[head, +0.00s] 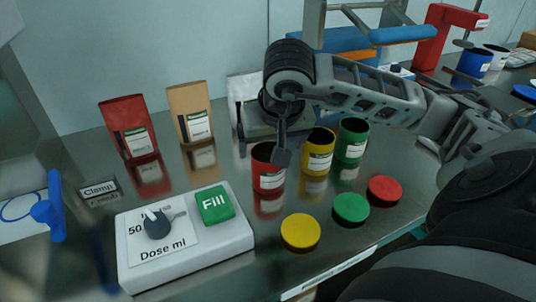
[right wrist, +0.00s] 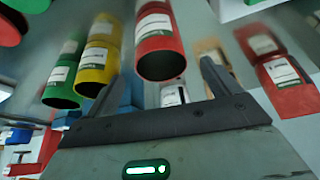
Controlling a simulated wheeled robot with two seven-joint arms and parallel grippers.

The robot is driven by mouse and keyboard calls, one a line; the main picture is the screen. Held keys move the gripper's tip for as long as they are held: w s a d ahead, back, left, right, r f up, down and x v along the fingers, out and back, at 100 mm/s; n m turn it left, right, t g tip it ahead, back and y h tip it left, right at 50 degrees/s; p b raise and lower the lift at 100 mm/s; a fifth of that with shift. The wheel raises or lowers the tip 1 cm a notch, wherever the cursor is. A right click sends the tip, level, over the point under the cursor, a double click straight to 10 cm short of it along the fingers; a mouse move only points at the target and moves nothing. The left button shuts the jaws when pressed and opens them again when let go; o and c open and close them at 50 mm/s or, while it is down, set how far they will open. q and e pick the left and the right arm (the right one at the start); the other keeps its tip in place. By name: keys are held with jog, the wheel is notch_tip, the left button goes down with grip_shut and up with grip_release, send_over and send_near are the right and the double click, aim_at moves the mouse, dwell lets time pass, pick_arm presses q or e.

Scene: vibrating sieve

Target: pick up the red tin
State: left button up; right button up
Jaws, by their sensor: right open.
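The red tin (head: 267,178) stands upright and open-topped on the metal bench, left of a yellow tin (head: 318,152) and a green tin (head: 352,141). My right gripper (head: 282,143) is open and empty above and beside the red tin, its fingers partly covering the tin's rim in the head view. In the right wrist view the red tin (right wrist: 160,45) lies ahead of the open jaws (right wrist: 162,85), roughly between the fingertips. Whether a finger touches it is unclear. My left gripper is not in view.
Yellow (head: 301,232), green (head: 351,208) and red (head: 384,189) lids lie in front of the tins. A white dosing box (head: 185,245) with a green Fill button stands front left. Red (head: 129,127) and tan (head: 190,113) pouches stand behind. A blue clamp handle (head: 48,208) is far left.

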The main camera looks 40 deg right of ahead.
aim_at(267, 157)
jog(key=x, duration=0.6)
jog(key=shift+w+f, duration=0.15)
jog(key=shift+w, duration=0.05)
jog(key=shift+c, duration=0.3)
jog(key=c, duration=1)
